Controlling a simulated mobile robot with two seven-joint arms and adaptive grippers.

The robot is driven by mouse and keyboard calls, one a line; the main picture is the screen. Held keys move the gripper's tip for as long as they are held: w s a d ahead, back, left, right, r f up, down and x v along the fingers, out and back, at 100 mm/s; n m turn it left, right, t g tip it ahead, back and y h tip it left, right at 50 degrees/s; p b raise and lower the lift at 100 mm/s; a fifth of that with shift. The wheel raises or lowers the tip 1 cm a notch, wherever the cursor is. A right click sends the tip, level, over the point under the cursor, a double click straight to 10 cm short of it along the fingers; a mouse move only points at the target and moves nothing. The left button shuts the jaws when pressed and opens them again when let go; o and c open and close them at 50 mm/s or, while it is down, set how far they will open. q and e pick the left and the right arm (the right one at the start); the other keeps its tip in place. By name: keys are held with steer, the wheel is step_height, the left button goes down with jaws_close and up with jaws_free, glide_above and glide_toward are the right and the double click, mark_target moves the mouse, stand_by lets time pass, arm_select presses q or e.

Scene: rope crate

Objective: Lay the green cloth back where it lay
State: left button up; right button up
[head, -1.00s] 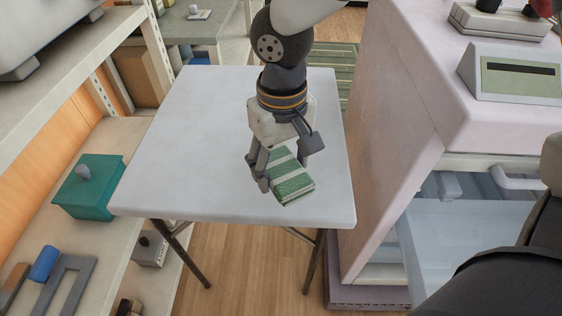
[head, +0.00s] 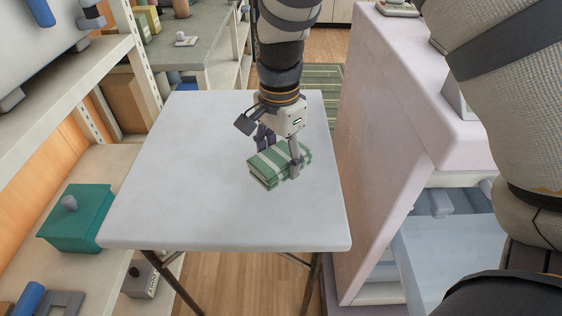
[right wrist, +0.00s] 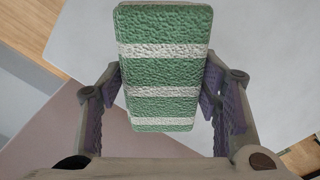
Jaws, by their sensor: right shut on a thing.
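A folded green cloth with white stripes (head: 266,170) is at the right part of the white table (head: 180,205) in the head view. My right gripper (head: 280,160) points down and is shut on the cloth, one finger on each side. In the right wrist view the cloth (right wrist: 165,75) fills the space between the two fingers. I cannot tell whether the cloth touches the tabletop or hangs just above it. My left gripper is not in view.
A teal box with a knob (head: 78,215) stands on the shelf at the left. A pale pink cabinet (head: 385,150) stands close to the table's right edge. The left and front of the tabletop are clear.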

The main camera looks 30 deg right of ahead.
mark_target(280, 155)
steer(key=shift+f, duration=0.1)
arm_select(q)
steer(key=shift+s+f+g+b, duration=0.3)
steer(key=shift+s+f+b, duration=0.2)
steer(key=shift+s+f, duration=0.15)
arm_select(e)
steer(key=shift+f, duration=2.9)
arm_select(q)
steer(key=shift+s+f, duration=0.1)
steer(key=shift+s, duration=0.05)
arm_select(e)
steer(key=shift+f, duration=0.55)
steer(key=o, duration=1.2)
step_height(280, 155, up, 12)
steer(key=shift+r, duration=0.1)
